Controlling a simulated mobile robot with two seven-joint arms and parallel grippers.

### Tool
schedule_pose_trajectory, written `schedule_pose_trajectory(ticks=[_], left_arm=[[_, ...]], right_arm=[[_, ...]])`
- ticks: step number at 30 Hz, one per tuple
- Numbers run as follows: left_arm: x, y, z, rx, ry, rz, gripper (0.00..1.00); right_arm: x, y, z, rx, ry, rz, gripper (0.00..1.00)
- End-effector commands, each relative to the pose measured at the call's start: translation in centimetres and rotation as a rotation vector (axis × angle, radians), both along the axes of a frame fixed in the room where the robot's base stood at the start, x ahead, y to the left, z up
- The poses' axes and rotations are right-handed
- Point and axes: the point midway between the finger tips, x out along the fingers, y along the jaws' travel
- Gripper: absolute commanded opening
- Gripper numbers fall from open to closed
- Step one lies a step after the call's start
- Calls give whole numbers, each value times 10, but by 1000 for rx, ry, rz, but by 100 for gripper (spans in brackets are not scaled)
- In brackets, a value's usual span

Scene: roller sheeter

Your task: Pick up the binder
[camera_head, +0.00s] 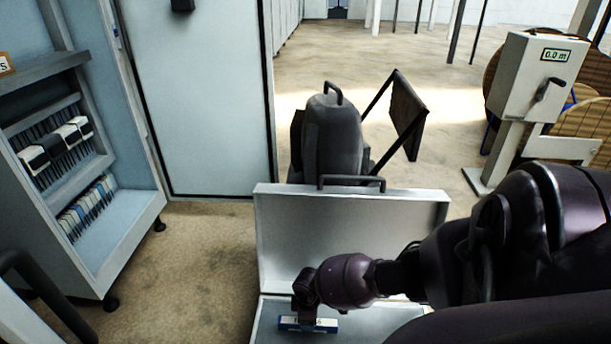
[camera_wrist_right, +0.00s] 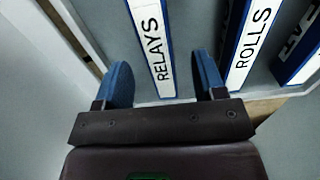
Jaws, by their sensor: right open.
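In the right wrist view a binder with a white spine and blue edge, lettered RELAYS (camera_wrist_right: 157,50), stands between the two blue fingers of my right gripper (camera_wrist_right: 163,78). The fingers are open, one on each side, with visible gaps to the spine. A second binder lettered ROLLS (camera_wrist_right: 250,42) is just right of the right finger. In the head view my right gripper (camera_head: 304,312) reaches down to a blue and white binder (camera_head: 308,325) in the open case; its lettering is too small to read. My left gripper is not in view.
A third binder (camera_wrist_right: 304,50) is partly cut off at the right of the wrist view. The open grey case (camera_head: 340,215) has its lid raised. A blue cabinet (camera_head: 125,235) with shelved items stands left. A grey box with a crank (camera_head: 530,85) stands right. Floor between cabinet and case is clear.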

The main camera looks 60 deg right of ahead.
Motion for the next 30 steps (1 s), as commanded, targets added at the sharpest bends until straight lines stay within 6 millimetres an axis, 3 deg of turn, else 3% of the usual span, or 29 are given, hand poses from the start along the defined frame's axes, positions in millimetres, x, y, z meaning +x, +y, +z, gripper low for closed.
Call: schedule_pose_trajectory(ticks=[1,8,19,30], left_arm=[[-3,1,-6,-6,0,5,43],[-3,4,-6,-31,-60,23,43],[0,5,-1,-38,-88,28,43],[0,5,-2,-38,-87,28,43]], right_arm=[[-5,-1,-15,0,13,0,64],[-3,-2,-39,1,12,0,64],[2,-2,-41,1,3,0,64],[1,-2,-42,0,4,0,9]])
